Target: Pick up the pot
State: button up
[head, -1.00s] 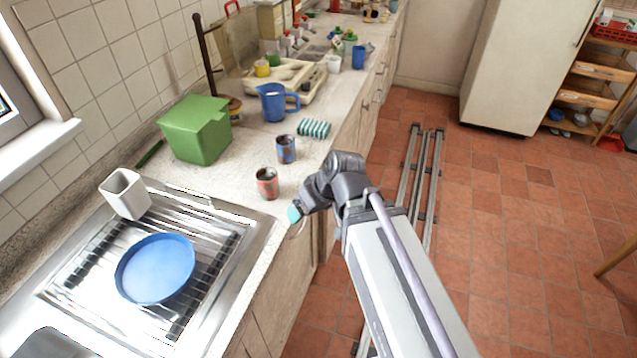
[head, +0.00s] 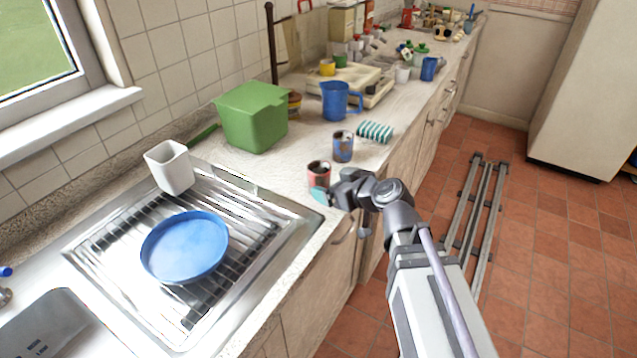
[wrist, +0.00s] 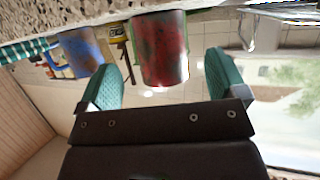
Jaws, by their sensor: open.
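A small red pot (head: 319,172) with a dark inside stands upright near the counter's front edge in the head view. In the wrist view, which is upside down, the red pot (wrist: 158,50) appears ahead of and between my two teal finger pads. My gripper (head: 322,194) is open, low beside the pot on its near side, and a finger covers part of the pot's lower side. In the wrist view my gripper (wrist: 162,68) shows a gap to the pot on both sides. I cannot tell whether the pot is between the fingers or just beyond them.
A blue patterned pot (head: 343,147) stands close behind the red one. A striped sponge (head: 375,132), blue jug (head: 336,101) and green box (head: 252,118) are farther back.

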aim_at(328, 183)
jog(key=b+x, duration=0.1)
jog(key=x, duration=0.3)
jog(key=shift+w+a+f+b, duration=0.1)
jog(key=shift+w+f+b, duration=0.15)
jog(key=shift+b, duration=0.05)
jog(key=shift+s+r, duration=0.1)
jog(key=shift+r, duration=0.05)
jog(key=c, duration=1.1)
notch_tip(328, 183, up, 10)
jog(key=p, duration=1)
